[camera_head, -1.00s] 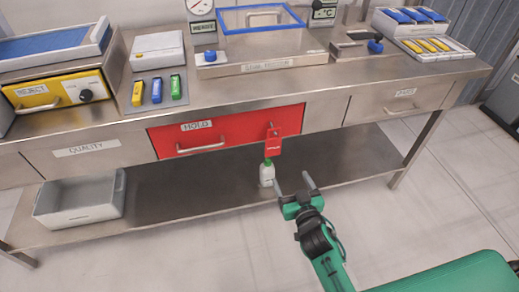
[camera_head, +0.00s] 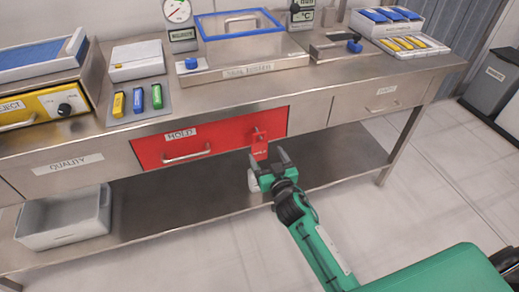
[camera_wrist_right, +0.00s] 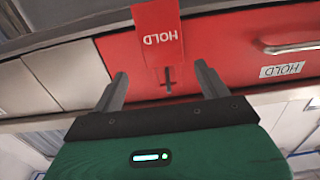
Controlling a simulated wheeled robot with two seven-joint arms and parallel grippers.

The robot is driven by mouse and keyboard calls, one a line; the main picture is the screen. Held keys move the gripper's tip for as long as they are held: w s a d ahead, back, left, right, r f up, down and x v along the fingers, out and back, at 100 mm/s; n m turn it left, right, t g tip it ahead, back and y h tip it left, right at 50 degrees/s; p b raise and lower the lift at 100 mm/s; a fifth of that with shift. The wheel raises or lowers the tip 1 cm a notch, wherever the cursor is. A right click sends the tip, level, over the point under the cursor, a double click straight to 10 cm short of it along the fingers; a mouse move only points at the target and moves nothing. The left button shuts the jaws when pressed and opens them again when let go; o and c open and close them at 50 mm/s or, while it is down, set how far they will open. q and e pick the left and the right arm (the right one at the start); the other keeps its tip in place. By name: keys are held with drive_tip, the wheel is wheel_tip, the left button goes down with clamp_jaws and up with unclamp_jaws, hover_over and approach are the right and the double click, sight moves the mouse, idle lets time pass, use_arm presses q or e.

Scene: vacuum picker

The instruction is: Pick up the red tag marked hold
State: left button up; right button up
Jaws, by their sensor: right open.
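The red tag marked HOLD (camera_head: 260,147) hangs from a small fitting at the right end of the red drawer front. In the right wrist view the tag (camera_wrist_right: 157,36) appears upside down, with its white lettering readable. My right gripper (camera_head: 268,157) is open and empty, just in front of and slightly below the tag in the head view. In the right wrist view its fingers (camera_wrist_right: 160,72) stand apart on either side of the tag's line; no contact shows. My left gripper is not in view.
The red HOLD drawer (camera_head: 222,138) with a metal handle (camera_head: 187,157) is shut under the steel bench. A grey bin (camera_head: 65,225) sits on the shelf at left.

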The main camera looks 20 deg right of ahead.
sight(260, 145)
drive_tip(key=shift+w+a, duration=0.2)
drive_tip(key=shift+w, duration=0.95)
drive_tip(key=shift+w+a, duration=0.15)
drive_tip(key=shift+w, duration=0.95)
drive_tip(key=c, duration=1.1)
